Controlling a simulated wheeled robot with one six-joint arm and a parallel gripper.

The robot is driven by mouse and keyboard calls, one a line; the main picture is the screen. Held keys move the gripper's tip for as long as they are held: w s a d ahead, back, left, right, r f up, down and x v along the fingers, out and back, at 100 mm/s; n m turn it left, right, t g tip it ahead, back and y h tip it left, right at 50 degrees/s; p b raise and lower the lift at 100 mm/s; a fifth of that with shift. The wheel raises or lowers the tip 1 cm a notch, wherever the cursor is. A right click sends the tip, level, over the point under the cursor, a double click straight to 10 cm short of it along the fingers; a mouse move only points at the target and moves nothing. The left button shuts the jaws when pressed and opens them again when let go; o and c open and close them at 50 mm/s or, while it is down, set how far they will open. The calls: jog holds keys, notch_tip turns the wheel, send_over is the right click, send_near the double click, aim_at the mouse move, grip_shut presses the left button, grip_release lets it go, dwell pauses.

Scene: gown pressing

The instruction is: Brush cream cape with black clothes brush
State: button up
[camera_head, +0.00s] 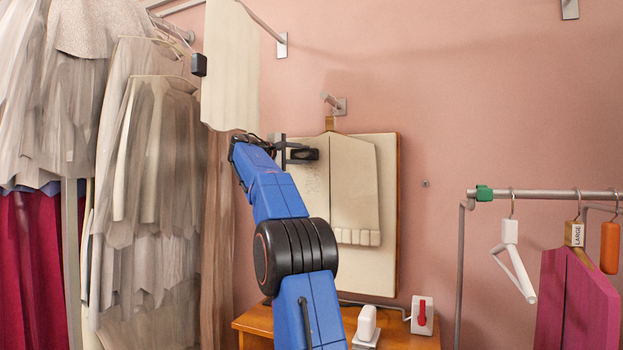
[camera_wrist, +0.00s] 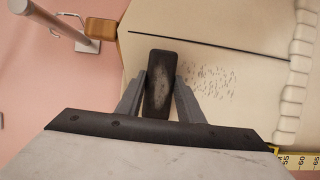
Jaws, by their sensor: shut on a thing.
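The cream cape (camera_head: 355,195) hangs from a wall hook in front of a pale, wood-edged board. In the wrist view the cape (camera_wrist: 235,115) fills the right side, with a dark straight line, a scalloped hem and a patch of small dark specks (camera_wrist: 212,80). My gripper (camera_head: 292,152) is at the cape's upper left. In the wrist view my gripper (camera_wrist: 158,95) is shut on the black clothes brush (camera_wrist: 158,62), which has a greyish worn patch. The brush is beside the specks, over the cream surface. I cannot tell whether it touches the cloth.
Another cream garment (camera_head: 230,70) hangs above my wrist. Grey garments (camera_head: 155,160) crowd the left. A wooden table (camera_head: 395,340) with small white items stands below the board. A rail (camera_head: 545,193) with hangers and a magenta garment (camera_head: 578,300) is at right. A yellow tape (camera_wrist: 300,160) shows.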

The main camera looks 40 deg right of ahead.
jog(key=shift+f, duration=0.1)
jog(key=shift+f, duration=2.2)
jog(key=shift+f, duration=2.25)
jog(key=shift+f, duration=2.2)
jog(key=shift+f, duration=0.1)
jog(key=shift+f, duration=1.45)
